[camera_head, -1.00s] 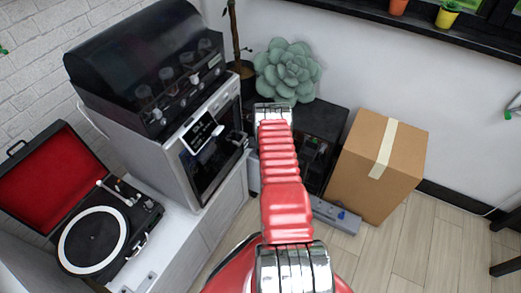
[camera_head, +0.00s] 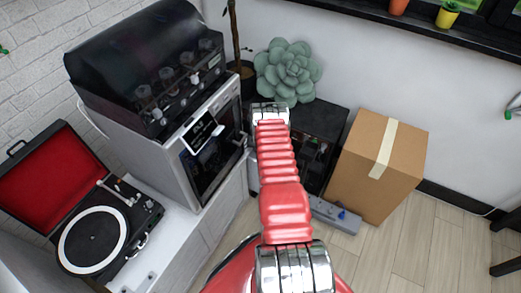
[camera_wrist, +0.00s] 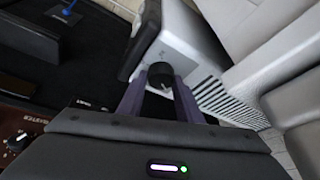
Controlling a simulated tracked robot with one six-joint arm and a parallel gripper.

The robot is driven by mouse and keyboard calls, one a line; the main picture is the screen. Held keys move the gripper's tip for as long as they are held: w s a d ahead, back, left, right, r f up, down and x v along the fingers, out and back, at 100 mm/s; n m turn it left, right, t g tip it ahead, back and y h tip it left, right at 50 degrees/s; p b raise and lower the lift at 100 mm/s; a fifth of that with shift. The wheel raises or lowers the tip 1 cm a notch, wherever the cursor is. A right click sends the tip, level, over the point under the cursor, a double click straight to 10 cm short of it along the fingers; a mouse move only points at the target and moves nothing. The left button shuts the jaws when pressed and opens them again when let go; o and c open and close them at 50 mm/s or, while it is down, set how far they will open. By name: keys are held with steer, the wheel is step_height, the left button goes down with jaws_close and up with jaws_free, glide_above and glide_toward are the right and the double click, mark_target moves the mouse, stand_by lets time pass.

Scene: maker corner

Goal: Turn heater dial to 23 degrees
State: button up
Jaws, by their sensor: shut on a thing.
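The heater (camera_wrist: 181,33) is a pale grey-white body with dark vent slots in the wrist view. Its dial is a small round black knob (camera_wrist: 160,74) at the upper middle of that view. My gripper (camera_wrist: 161,80) has its two dark purple-grey fingers on either side of the knob and is shut on it. The dial's markings and pointer are not readable. In the head view my red arm reaches forward at the centre and hides the heater and dial. My gripper cannot be made out clearly there.
In the head view a cardboard box (camera_head: 370,165) stands right of my arm, beside a black unit (camera_head: 318,125). A grey strip (camera_head: 335,214) lies on the floor. Left are a machine with a dark hood (camera_head: 150,60) and a turntable (camera_head: 95,238).

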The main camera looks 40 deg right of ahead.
steer(key=shift+a+f, duration=0.1)
steer(key=shift+a, duration=0.05)
steer(key=o, duration=0.8)
steer(key=shift+o, duration=1.2)
steer(key=shift+d, duration=0.2)
steer(key=shift+r, duration=0.2)
steer(key=v, duration=1.1)
steer(key=shift+a+r, duration=0.25)
steer(key=shift+a, duration=0.05)
steer(key=shift+s, duration=0.1)
